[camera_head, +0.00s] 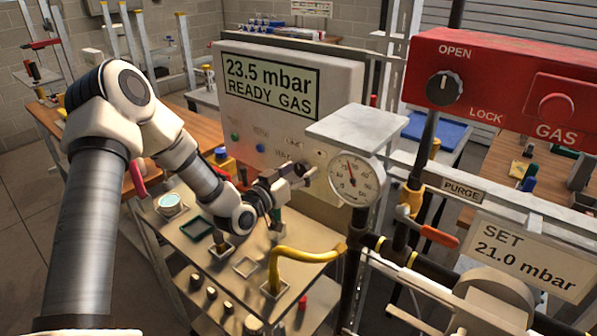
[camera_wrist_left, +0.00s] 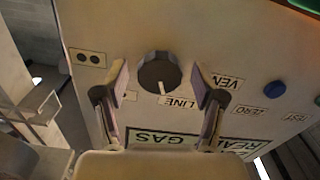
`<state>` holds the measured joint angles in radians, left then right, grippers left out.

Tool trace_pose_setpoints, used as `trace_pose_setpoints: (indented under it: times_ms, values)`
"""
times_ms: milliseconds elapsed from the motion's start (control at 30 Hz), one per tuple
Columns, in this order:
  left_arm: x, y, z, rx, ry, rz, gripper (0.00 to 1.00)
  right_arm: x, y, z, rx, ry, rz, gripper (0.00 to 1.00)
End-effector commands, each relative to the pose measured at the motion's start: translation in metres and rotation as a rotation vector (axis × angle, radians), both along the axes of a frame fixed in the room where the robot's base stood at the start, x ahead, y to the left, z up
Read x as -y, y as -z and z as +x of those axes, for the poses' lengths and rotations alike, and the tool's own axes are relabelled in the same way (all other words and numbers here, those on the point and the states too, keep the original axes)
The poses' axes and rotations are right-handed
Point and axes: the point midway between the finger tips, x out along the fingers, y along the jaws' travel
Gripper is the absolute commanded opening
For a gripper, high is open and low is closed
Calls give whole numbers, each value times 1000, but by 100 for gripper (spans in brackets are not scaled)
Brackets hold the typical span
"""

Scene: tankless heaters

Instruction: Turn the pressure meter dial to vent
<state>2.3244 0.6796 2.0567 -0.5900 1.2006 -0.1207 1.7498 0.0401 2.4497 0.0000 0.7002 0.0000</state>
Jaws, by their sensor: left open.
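The pressure meter (camera_head: 290,75) is a pale box whose screen reads 23.5 mbar READY GAS. Its dark round dial (camera_wrist_left: 158,72) shows in the left wrist view, with a white pointer mark towards the LINE label (camera_wrist_left: 178,102). The VENT label (camera_wrist_left: 228,82) is beside it, partly hidden by a finger. My left gripper (camera_head: 302,177) is open at the meter's lower front. In the left wrist view its fingers (camera_wrist_left: 158,80) stand on either side of the dial, with gaps visible. The head view mostly hides the dial behind the gripper. My right gripper is not in view.
A round gauge (camera_head: 356,178) and dark pipes stand just right of my left gripper. A yellow hose (camera_head: 300,256) rises from the cart top (camera_head: 215,262) below. A red panel (camera_head: 510,90) with an OPEN/LOCK knob is at upper right.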

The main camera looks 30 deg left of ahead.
Motion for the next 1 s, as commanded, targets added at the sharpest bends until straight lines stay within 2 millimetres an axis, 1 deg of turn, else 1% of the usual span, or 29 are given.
trace_pose_setpoints:
  times_ms: [133,167,200,267,300,333,667,867,1000]
  values:
    - [0,0,0,0,-1,-1,70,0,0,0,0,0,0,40]
    - [0,0,0,0,-1,-1,66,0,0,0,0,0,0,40]
    - [0,0,0,0,-1,0,52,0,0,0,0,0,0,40]
    - [0,0,0,0,-1,0,31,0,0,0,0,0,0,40]
    - [0,0,0,0,-1,0,16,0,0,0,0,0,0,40]
    - [0,0,0,0,-1,0,10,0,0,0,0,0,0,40]
    - [0,1,0,-2,-1,-19,10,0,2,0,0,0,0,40]
    - [-1,2,0,-8,-1,-94,10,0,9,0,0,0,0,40]
    - [-1,3,0,-14,-2,-184,10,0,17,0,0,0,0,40]
